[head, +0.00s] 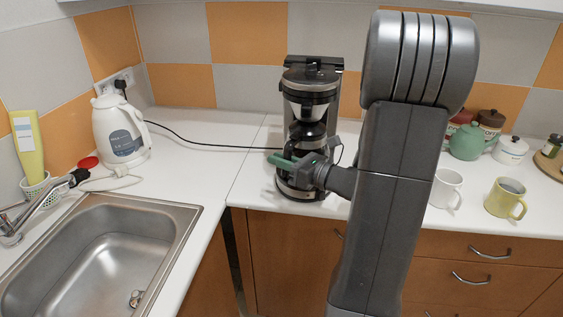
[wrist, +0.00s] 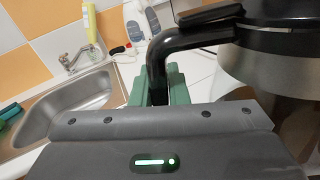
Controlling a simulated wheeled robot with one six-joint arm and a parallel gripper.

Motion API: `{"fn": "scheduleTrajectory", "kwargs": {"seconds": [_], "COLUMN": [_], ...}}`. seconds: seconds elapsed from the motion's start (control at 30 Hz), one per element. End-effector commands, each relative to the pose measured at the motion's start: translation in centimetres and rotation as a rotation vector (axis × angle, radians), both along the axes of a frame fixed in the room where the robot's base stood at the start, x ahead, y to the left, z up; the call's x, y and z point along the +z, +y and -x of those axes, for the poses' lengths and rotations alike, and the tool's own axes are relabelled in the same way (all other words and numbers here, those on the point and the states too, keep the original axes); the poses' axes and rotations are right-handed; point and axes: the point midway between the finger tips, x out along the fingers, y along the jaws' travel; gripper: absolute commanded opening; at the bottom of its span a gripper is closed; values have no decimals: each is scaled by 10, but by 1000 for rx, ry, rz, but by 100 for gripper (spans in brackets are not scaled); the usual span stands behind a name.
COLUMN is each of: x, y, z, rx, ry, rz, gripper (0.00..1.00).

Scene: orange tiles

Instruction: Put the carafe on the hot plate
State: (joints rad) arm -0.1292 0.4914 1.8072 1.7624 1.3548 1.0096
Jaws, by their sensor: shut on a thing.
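The black and silver coffee maker (head: 322,84) stands against the tiled wall in the head view. The carafe (head: 308,132) is at its front, below the brew funnel (head: 308,110). My gripper (head: 284,160) covers part of the carafe. In the wrist view, the green fingers of my gripper (wrist: 163,92) are shut on the black handle (wrist: 157,68) of the carafe, whose metal band and dark lid (wrist: 280,68) show at the right. The coffee maker's base (head: 300,194) shows below my gripper. The hot plate surface is hidden, so I cannot tell whether the carafe touches it.
A white kettle (head: 118,130) and a steel sink (head: 95,250) are at the left. A white mug (head: 446,188), a yellow mug (head: 504,198) and a green teapot (head: 466,142) stand at the right. The counter between kettle and coffee maker is clear except for a black cord (head: 205,142).

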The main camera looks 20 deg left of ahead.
Motion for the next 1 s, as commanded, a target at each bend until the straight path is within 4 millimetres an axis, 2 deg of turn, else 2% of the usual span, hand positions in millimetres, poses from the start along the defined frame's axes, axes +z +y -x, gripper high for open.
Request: {"fn": "scheduleTrajectory", "kwargs": {"seconds": [0.03, 0.2, 0.6, 0.63, 0.73, 1.0], "x": [1, -13, -19, -19, -18, -18], "y": [3, 2, 2, 2, 2, 2], "z": [-9, -7, -7, -7, -7, -7], "rx": [1, 0, 0, 0, 0, 0], "ry": [-2, 0, -2, 0, 0, 0], "rz": [-1, -2, -2, 0, 0, 0], "gripper": [0, 0, 0, 18, 36, 36]}}
